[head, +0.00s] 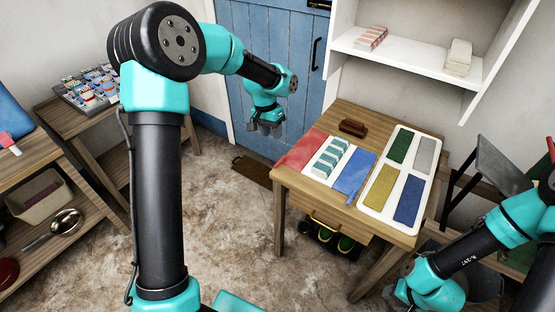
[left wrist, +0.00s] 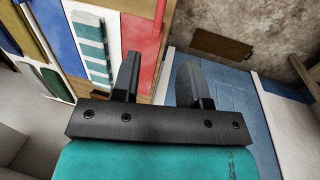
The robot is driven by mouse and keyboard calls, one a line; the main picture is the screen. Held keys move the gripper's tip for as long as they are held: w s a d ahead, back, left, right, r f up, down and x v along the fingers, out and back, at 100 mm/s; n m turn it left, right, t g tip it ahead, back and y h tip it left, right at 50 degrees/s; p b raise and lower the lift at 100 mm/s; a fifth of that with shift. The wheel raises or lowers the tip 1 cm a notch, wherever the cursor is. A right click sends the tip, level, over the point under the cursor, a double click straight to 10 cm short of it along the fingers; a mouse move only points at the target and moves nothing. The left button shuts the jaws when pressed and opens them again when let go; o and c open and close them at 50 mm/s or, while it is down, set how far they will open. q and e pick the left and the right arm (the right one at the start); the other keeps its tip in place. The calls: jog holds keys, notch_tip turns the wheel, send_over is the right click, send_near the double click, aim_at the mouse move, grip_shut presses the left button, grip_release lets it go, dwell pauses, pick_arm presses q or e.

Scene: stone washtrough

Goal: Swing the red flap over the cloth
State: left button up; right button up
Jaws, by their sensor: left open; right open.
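A teal-and-white striped cloth (head: 331,158) lies on a white panel between two flaps on the wooden table. The red flap (head: 301,149) lies spread open to the cloth's left, near the table's left edge. The blue flap (head: 354,173) lies spread open to its right. My left gripper (head: 266,129) is open and empty, in the air left of the table and the red flap. In the left wrist view its open fingers (left wrist: 158,75) show with the red flap (left wrist: 143,42) and striped cloth (left wrist: 92,45) beyond. Only my right arm shows at lower right; its gripper cannot be made out.
A white tray (head: 363,203) with green, grey, yellow and blue pieces lies on the table's right. A brown block (head: 352,128) sits at its back. White shelves (head: 405,55) hang above it. A blue door (head: 265,35) stands behind. Benches stand at the left.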

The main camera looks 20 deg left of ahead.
pick_arm(q)
jog(key=f, duration=0.4)
jog(key=d+f, duration=0.1)
jog(key=f, duration=0.3)
jog(key=d+f, duration=0.1)
jog(key=f, duration=0.3)
jog(key=shift+s+d, duration=0.15)
jog(key=shift+s, duration=0.05)
jog(key=shift+c, duration=0.4)
grip_shut()
